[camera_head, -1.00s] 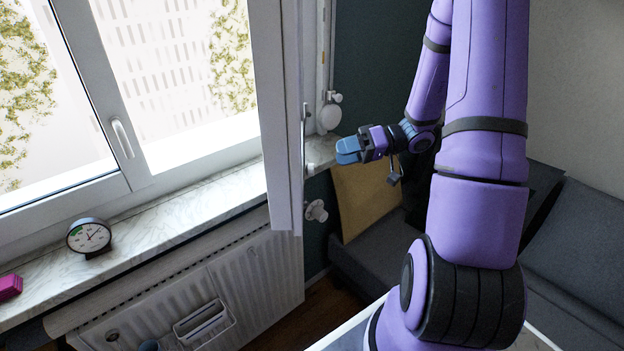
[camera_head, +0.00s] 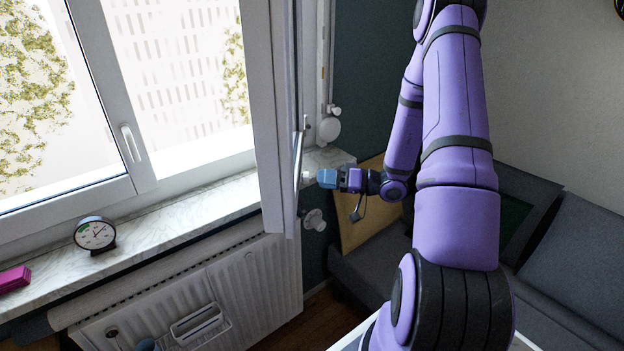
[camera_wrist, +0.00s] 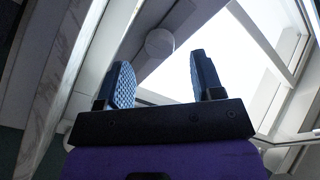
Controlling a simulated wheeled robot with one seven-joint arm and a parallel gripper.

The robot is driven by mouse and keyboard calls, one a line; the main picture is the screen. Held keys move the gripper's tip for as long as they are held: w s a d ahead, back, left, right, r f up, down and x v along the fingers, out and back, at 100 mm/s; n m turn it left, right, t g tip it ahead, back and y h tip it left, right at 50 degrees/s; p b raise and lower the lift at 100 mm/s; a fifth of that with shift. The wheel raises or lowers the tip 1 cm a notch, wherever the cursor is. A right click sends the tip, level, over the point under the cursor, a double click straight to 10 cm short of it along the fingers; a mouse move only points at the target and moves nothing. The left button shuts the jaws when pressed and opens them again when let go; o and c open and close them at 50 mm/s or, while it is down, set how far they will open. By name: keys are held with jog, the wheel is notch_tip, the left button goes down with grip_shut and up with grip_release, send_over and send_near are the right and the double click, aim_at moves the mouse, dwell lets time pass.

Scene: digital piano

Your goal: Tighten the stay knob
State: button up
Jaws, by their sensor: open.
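My gripper (camera_head: 322,178) is just right of the open window sash's edge, pointing left at it. In the wrist view its two dark-blue padded fingers (camera_wrist: 163,76) are spread apart with nothing between them. A round white knob (camera_wrist: 159,42) shows beyond the fingertips, in line with the gap between them and apart from both. In the head view a small pale knob (camera_head: 306,173) is at the sash edge just left of the gripper, and it appears to be the same one. The fingers are seen nearly side-on there, and any contact cannot be told.
The open sash (camera_head: 268,120) stands out from the window, with a metal handle (camera_head: 300,150). A radiator valve (camera_head: 315,219) sits below my gripper. A round white wall fitting (camera_head: 327,130) is above it. A clock (camera_head: 95,234) and pink object (camera_head: 14,279) rest on the marble sill (camera_head: 165,218).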

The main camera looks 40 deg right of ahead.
aim_at(305, 178)
jog(key=shift+x, duration=1.95)
jog(key=shift+c, duration=0.2)
jog(key=c, duration=0.9)
